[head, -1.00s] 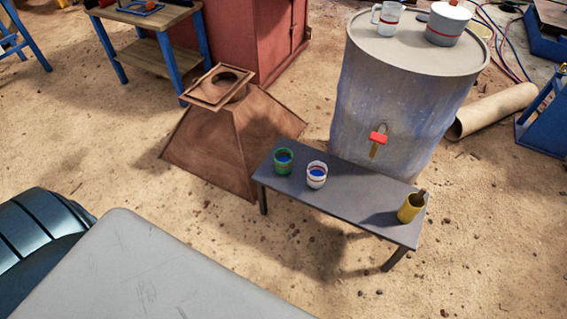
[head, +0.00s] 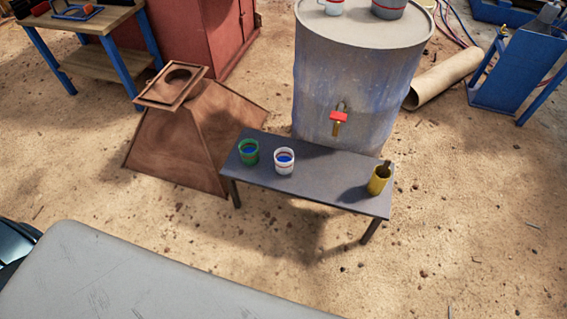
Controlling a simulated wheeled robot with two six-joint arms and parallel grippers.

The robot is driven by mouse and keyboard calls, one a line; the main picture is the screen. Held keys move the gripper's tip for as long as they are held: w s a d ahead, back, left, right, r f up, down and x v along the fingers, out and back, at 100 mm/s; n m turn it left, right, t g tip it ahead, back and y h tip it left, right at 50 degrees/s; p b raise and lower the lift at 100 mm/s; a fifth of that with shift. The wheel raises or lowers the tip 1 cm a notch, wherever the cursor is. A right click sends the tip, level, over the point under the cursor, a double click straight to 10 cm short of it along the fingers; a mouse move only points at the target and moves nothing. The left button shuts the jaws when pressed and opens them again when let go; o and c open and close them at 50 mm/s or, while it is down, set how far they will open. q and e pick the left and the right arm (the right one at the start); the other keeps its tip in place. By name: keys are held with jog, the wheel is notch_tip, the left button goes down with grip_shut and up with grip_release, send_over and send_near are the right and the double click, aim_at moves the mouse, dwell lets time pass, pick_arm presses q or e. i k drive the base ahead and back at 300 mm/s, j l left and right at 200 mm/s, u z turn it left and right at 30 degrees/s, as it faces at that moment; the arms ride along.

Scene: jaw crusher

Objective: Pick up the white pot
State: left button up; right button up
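Neither of my grippers is in view.
A yellow cup (head: 378,180) stands at the bench's right end. Behind the bench is a large barrel (head: 350,85) with a red-handled tap (head: 339,118). A brown hopper (head: 185,140) stands left of the bench. Bare sandy ground (head: 460,230) lies to the right.

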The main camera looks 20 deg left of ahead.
aim_at(285, 157)
jog(key=i+l+u, duration=0.45)
jog(key=l, duration=0.25)
jog(key=i+l+u, duration=0.2)
jog(key=l, duration=0.2)
jog(key=i+j, duration=0.05)
